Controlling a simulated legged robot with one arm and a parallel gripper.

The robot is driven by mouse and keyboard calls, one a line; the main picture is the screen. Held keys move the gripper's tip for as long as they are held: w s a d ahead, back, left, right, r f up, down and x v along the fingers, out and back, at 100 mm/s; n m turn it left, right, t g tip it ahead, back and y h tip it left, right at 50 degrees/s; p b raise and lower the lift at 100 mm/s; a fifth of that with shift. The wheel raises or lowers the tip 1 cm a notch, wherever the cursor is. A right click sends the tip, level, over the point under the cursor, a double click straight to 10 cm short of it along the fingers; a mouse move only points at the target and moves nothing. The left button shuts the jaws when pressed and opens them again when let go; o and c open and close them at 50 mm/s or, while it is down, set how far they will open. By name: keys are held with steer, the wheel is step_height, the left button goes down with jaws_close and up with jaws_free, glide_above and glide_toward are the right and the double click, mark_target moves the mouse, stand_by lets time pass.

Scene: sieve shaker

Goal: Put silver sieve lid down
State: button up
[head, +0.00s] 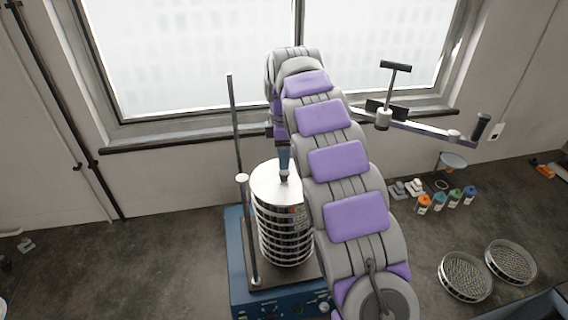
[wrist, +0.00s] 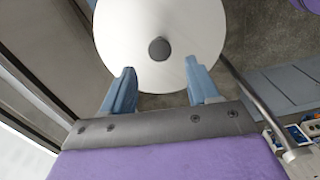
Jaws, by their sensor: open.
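The silver sieve lid (head: 268,185) lies flat on top of the stack of sieves (head: 285,240), which stands on the blue shaker (head: 248,288). In the wrist view the lid (wrist: 185,28) is a pale round disc with a dark round knob (wrist: 159,49) at its middle. My gripper (head: 284,168) is just above the lid, near its knob. In the wrist view my gripper (wrist: 161,78) is open, its blue fingers spread apart with the knob beyond the gap between them. My arm hides the right side of the stack.
Upright rods (head: 236,130) flank the stack on the left. A clamp bar with a handle (head: 395,85) sticks out to the right behind my arm. Two loose sieves (head: 465,276) and several small bottles (head: 439,201) are on the right counter. The left counter is mostly clear.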

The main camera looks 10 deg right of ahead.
mark_target(284, 172)
step_height(284, 172, up, 7)
steer(key=p, duration=0.2)
steer(key=shift+d+f+p, duration=0.2)
steer(key=shift+d+p, duration=0.05)
steer(key=shift+p, duration=0.1)
steer(key=shift+a, duration=0.15)
steer(key=s+d+r+m, duration=0.15)
steer(key=s+m, duration=0.75)
steer(key=s, duration=1)
steer(key=s+f+m+g, duration=0.1)
steer(key=s+f+m, duration=0.2)
steer(key=s, duration=1.1)
steer(key=s+a+f+m, duration=0.1)
steer(key=s+f+m, duration=0.3)
steer(key=s, duration=1)
step_height(284, 172, down, 3)
steer(key=shift+a+r+m+g, duration=0.1)
steer(key=shift+a+m+g, duration=0.1)
steer(key=shift+m+g, duration=0.15)
